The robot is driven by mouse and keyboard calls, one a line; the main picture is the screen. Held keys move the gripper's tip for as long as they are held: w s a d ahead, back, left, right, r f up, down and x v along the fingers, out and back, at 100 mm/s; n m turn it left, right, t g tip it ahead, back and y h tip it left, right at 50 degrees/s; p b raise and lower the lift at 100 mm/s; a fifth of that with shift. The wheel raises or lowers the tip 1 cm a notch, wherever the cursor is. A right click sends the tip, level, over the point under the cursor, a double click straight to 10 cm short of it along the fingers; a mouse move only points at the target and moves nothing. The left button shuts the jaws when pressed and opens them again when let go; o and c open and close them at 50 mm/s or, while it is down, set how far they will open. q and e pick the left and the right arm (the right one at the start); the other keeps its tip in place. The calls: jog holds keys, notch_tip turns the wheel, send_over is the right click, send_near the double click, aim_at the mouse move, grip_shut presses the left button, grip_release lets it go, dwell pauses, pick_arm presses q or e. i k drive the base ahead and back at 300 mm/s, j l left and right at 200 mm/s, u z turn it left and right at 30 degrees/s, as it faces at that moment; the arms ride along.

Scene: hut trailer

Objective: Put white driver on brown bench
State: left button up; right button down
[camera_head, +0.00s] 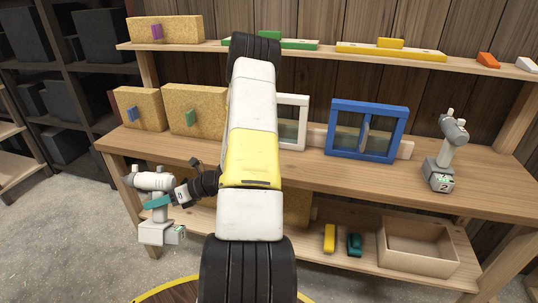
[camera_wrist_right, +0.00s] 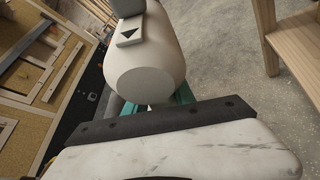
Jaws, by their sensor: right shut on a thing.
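The white driver (camera_head: 153,182) hangs upright at the left, in front of the brown bench's (camera_head: 290,165) left end and clear of its top. It has a white head and a pale block-shaped base. My right gripper (camera_head: 158,202) is shut on its handle, with teal fingers across it. In the right wrist view the driver's rounded white body (camera_wrist_right: 145,65) fills the top middle, and a teal finger (camera_wrist_right: 184,94) shows beside the handle. The handle's lower part is hidden there by my gripper. My left gripper is not in view.
A grey and white driver (camera_head: 440,165) stands on the bench's right side. A blue frame (camera_head: 366,130), a white frame (camera_head: 292,120) and cork boards (camera_head: 197,108) stand along the back. The bench's front strip is bare. An open box (camera_head: 415,250) sits on the lower shelf.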

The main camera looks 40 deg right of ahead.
aim_at(475, 180)
jog(key=z, duration=1.4)
